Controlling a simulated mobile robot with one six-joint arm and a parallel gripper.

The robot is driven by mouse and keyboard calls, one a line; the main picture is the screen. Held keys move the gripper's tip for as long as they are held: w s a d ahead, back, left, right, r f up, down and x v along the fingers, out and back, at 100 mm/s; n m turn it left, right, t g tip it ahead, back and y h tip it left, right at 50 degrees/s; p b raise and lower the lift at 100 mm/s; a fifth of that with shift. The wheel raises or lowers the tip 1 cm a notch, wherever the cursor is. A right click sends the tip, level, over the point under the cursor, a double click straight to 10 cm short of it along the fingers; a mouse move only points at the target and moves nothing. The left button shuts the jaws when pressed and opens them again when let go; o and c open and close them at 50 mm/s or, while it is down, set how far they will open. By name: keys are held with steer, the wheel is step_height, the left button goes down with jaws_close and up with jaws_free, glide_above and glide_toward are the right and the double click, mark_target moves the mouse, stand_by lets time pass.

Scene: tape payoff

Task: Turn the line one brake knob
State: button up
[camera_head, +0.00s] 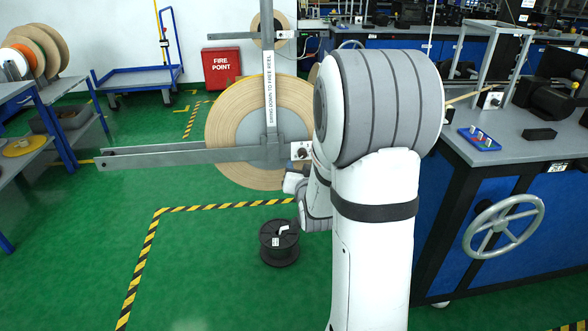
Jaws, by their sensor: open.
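A large tan tape reel (228,120) with a grey hub hangs in the middle, behind a grey swing arm (190,155) and an upright post (270,95). A small pale plate with a dark knob (302,152) sits at the swing arm's right end, close beside my arm. I cannot read a line number on it. A similar plate (284,34) shows at the smaller reel (262,22) behind. My white and grey arm stands in front, and its wrist shows just below the near plate. My gripper's fingers are hidden behind my arm.
A black spool (279,243) stands on the green floor below the reel. A workbench (500,150) with a handwheel (503,227) and a blue tray (479,139) is at right. A blue trolley (140,78) and red fire point box (221,68) are behind.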

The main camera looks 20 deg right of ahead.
mark_target(303, 155)
steer(key=shift+m+t+h, duration=0.4)
steer(key=shift+t+h, duration=0.1)
steer(key=shift+t, duration=0.3)
steer(key=w+d, duration=0.1)
steer(key=w, duration=0.1)
steer(key=w+d+f+b, duration=0.1)
steer(key=w, duration=0.2)
steer(key=w+d+f, duration=0.1)
steer(key=w+d, duration=0.1)
steer(key=w, duration=0.1)
steer(key=shift+d+b, duration=0.1)
steer(key=shift+b, duration=0.25)
steer(key=shift+s, duration=0.1)
steer(key=c, duration=0.9)
steer(key=shift+c, duration=0.5)
